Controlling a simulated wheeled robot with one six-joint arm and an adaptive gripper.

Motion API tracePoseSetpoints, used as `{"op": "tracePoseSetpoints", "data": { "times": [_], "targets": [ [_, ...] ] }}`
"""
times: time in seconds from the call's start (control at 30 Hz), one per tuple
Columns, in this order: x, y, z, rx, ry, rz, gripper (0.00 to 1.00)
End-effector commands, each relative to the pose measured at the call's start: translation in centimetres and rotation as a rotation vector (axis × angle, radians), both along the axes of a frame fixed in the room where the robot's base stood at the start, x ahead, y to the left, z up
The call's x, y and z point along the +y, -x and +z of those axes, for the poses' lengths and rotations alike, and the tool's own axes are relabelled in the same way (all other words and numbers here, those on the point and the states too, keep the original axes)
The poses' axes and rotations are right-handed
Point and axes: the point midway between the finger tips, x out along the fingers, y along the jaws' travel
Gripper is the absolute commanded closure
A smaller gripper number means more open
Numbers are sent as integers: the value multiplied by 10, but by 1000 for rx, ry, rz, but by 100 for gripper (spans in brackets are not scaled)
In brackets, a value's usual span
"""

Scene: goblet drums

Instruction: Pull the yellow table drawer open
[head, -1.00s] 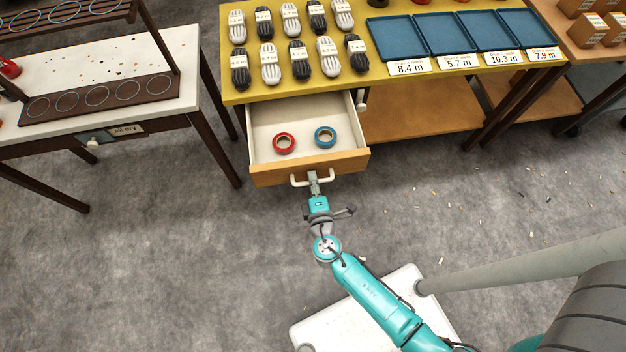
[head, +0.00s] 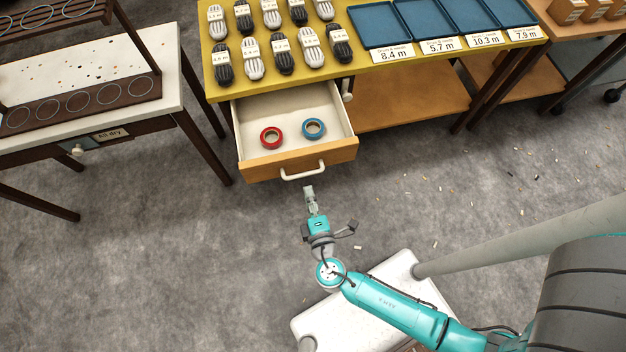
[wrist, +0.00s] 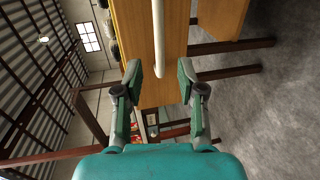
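The yellow table (head: 222,88) stands at the top of the head view, and its drawer (head: 245,170) is pulled out. Inside the drawer lie a red tape roll (head: 271,138) and a blue tape roll (head: 314,128). The drawer's white handle (head: 304,172) is on its wooden front. My gripper (head: 308,190) is just in front of the handle and apart from it. In the wrist view my gripper (wrist: 159,75) is open, its fingers spread with nothing between them. The handle (wrist: 159,35) shows beyond the fingertips there.
Several yarn skeins (head: 283,51) and blue trays (head: 380,27) lie on the yellow table. A white-topped table (head: 120,60) stands to the left. Small bits (head: 470,190) litter the grey floor to the right.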

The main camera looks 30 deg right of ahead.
Motion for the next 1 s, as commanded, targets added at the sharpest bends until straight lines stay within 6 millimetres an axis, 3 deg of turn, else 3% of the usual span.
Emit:
{"op": "tracePoseSetpoints", "data": {
  "times": [0.4, 1.0],
  "targets": [
    [9, 30, 7, -1, 0, 1, 61],
    [9, 32, 7, 0, 0, -1, 61]
  ]
}}
